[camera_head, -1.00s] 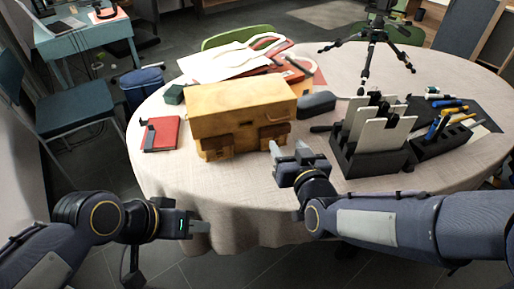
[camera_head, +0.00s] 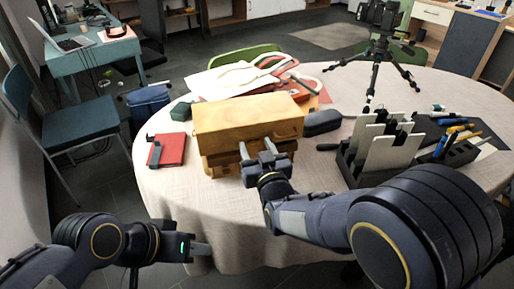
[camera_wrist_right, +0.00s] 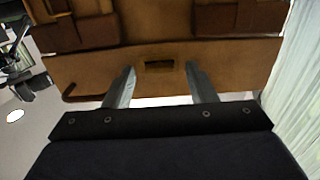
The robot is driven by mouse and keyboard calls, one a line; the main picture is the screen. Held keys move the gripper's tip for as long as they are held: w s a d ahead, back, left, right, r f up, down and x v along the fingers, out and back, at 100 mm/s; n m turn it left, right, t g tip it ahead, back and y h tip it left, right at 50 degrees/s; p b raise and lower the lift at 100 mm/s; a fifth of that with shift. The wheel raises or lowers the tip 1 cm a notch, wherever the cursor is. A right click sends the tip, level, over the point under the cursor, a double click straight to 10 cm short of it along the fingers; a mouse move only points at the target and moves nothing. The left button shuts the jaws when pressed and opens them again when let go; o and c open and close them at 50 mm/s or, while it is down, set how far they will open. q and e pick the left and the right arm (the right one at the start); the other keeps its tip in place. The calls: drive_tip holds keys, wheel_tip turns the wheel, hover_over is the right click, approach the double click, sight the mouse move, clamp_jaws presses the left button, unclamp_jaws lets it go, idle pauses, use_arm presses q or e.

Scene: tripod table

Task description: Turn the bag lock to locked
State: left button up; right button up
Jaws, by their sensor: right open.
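The tan leather bag (camera_head: 245,116) stands on the round table, with darker brown straps or pockets on its front. In the right wrist view the bag (camera_wrist_right: 100,70) fills the upper part, and a small dark rectangular lock plate (camera_wrist_right: 159,66) shows on it. My right gripper (camera_head: 257,149) is open at the bag's front. In the right wrist view its two fingers (camera_wrist_right: 159,74) stand either side of the lock plate, with nothing held; contact is unclear. The lock is not clear in the head view. My left gripper (camera_head: 202,250) is low at the table's front edge, away from the bag.
A red notebook (camera_head: 172,149) lies left of the bag. A dark case (camera_head: 322,122) and a black rack (camera_head: 357,173) with white panels stand to the right. Papers (camera_head: 235,82) lie behind, and a tripod (camera_head: 376,55) stands at the back. The front left tablecloth is clear.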

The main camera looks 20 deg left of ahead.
drive_tip(key=shift+c, duration=0.3)
drive_tip(key=c, duration=0.9)
drive_tip(key=shift+f+m+b, duration=0.15)
drive_tip(key=shift+m+b, duration=0.35)
drive_tip(key=shift+b, duration=0.55)
drive_tip(key=m+b, duration=0.4)
drive_tip(key=b, duration=0.1)
drive_tip(key=m+b, duration=0.4)
drive_tip(key=b, duration=0.1)
drive_tip(key=shift+w+d+f+m, duration=0.1)
drive_tip(key=shift+d+m, duration=0.05)
drive_tip(key=shift+m, duration=0.25)
drive_tip(key=m+b, duration=0.3)
drive_tip(key=m, duration=0.1)
drive_tip(key=shift+b, duration=0.35)
drive_tip(key=shift+m+b, duration=1.15)
drive_tip(key=shift+m, duration=0.85)
